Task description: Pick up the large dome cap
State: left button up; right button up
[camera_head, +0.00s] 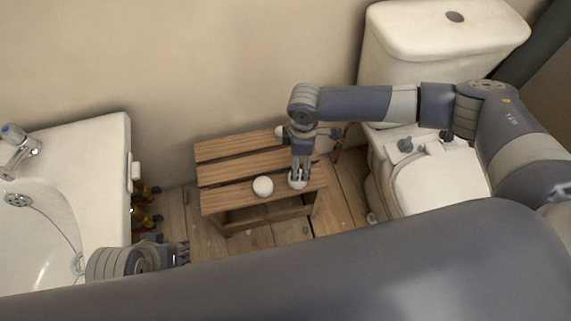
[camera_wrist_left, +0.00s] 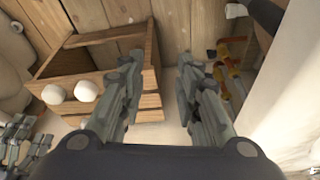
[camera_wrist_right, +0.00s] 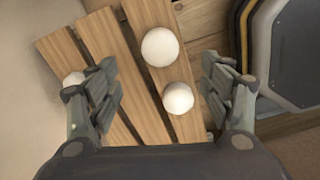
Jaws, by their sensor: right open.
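White dome caps lie on the slatted wooden stool (camera_head: 240,172). Two sit near its front edge; in the right wrist view one looks larger (camera_wrist_right: 160,47) and the other smaller (camera_wrist_right: 178,98). A third white piece (camera_wrist_right: 73,79) is partly hidden behind a finger. The head view shows one front cap (camera_head: 263,186) clear and another (camera_head: 297,183) partly covered by my right gripper (camera_head: 298,180). My right gripper is open above the stool, its fingers (camera_wrist_right: 162,90) on either side of the front caps in its view. My left gripper (camera_head: 185,250) is open and empty, low beside the sink.
A white sink (camera_head: 75,190) stands at left, with orange and black fittings (camera_head: 146,215) beside it. A toilet (camera_head: 440,185) with its cistern (camera_head: 445,35) stands at right. The wall is close behind the stool. Wooden floor (camera_head: 345,200) shows around it.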

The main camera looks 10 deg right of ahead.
aim_at(297, 185)
jog(key=shift+w, duration=0.25)
jog(key=shift+f, duration=0.15)
notch_tip(297, 185, down, 5)
jog(key=shift+s+f+b, duration=0.1)
jog(key=shift+f+b, duration=0.05)
jog(key=shift+b, duration=0.85)
jog(key=f+b, duration=0.1)
jog(key=f, duration=0.1)
jog(key=f+b, duration=0.1)
jog(key=f, duration=0.1)
jog(key=shift+s+d+f, duration=0.1)
jog(key=shift+s+f, duration=0.1)
jog(key=shift+f, duration=0.15)
pick_arm(q)
jog(key=w+d+r+t+h, duration=0.1)
jog(key=w+t, duration=0.4)
jog(key=w, duration=0.6)
jog(key=shift+d+r+t, duration=0.4)
jog(key=shift+d+r, duration=0.4)
jog(key=shift+d, duration=0.25)
pick_arm(e)
jog(key=shift+f, duration=0.15)
jog(key=c, duration=0.9)
